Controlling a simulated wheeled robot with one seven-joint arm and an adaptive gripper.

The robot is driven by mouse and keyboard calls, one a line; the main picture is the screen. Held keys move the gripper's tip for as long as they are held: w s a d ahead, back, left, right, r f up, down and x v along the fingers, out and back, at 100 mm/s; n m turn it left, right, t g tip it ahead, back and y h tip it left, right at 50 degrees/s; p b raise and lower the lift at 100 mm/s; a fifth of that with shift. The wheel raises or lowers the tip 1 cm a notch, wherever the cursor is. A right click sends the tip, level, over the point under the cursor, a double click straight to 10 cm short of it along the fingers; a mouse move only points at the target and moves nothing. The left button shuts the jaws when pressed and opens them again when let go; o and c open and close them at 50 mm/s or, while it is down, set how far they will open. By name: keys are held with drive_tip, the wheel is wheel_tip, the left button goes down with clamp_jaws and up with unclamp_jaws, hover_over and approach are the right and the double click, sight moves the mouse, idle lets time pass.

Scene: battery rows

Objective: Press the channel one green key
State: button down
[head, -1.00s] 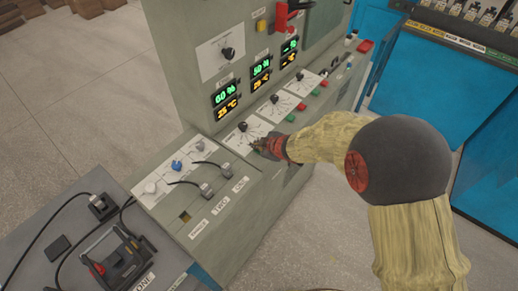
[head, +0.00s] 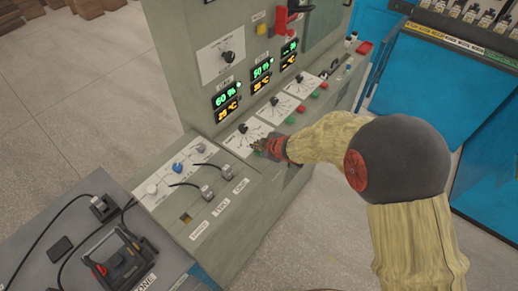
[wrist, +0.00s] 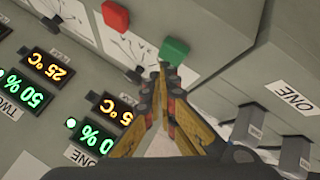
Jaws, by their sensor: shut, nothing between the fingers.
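The channel one green key (wrist: 174,50) is a square green block on the sloping desk panel, beside a red key (wrist: 115,15). My gripper (wrist: 163,70) is shut and empty, with its yellow-and-black fingertips right at the key's near edge. I cannot tell whether they touch it or whether it is pressed down. In the head view my gripper (head: 262,147) is over the first dial plate (head: 243,141) and hides much of the key area. The ONE display (wrist: 97,138) reads 60 %.
Further keys and dials run along the desk beyond my gripper. Cable plugs (head: 206,192) stand on the near panel, left of my gripper. A handheld device (head: 122,263) lies on the grey side surface. A blue cabinet (head: 430,85) stands at right.

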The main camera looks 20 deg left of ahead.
sight(258, 152)
drive_tip(key=shift+r, duration=0.25)
wheel_tip(258, 152, up, 5)
drive_tip(key=p, duration=0.5)
idle(0.3)
drive_tip(key=shift+f, duration=0.1)
idle(0.5)
